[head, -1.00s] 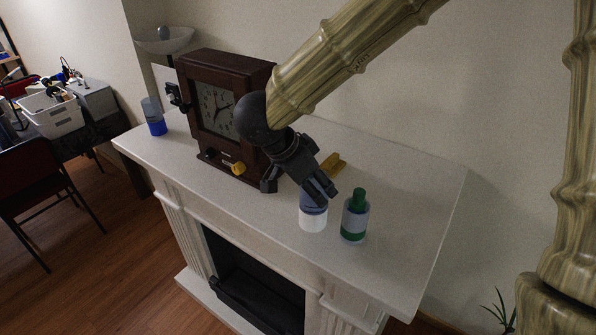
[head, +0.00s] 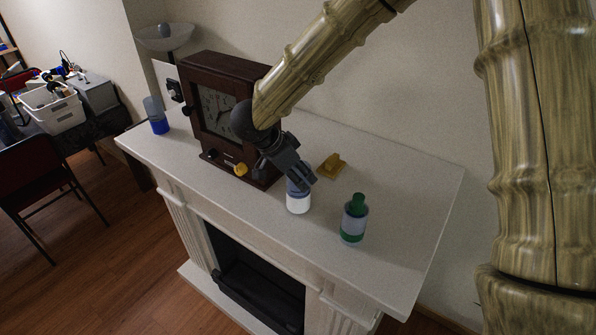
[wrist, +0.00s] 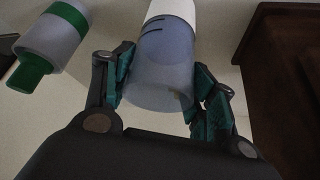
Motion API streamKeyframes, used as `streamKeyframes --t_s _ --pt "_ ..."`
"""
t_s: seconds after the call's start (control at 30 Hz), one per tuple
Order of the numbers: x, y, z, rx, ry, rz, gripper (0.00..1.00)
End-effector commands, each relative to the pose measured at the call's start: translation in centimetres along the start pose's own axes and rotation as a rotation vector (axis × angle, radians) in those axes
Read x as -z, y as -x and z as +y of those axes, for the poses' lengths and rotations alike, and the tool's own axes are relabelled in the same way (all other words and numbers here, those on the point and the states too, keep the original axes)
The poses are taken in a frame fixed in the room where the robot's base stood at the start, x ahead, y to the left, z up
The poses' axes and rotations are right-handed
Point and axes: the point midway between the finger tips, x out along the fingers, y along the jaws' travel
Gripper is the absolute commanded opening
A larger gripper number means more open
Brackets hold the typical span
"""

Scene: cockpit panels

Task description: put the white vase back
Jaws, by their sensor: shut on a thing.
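The white vase (head: 298,204), white at the base with a clear bluish upper part, is upright over the white mantel, between the clock and the green vase. My gripper (head: 298,176) reaches down from above and is shut on its upper part. In the wrist view the white vase (wrist: 163,62) sits between my two fingers (wrist: 160,88), its white end pointing away. I cannot tell whether its base touches the mantel.
The dark wooden clock (head: 222,112) stands close to the left of my gripper. The mantel (head: 408,205) is bare at the right.

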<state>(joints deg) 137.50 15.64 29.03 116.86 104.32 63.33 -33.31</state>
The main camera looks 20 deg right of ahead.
Motion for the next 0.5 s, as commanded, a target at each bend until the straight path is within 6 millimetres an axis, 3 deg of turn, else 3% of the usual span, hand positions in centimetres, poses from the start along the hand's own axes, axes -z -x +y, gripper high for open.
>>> streamKeyframes --t_s 0.5 --pt "-0.59 -0.95 0.00 0.001 0.000 -0.001 0.02"
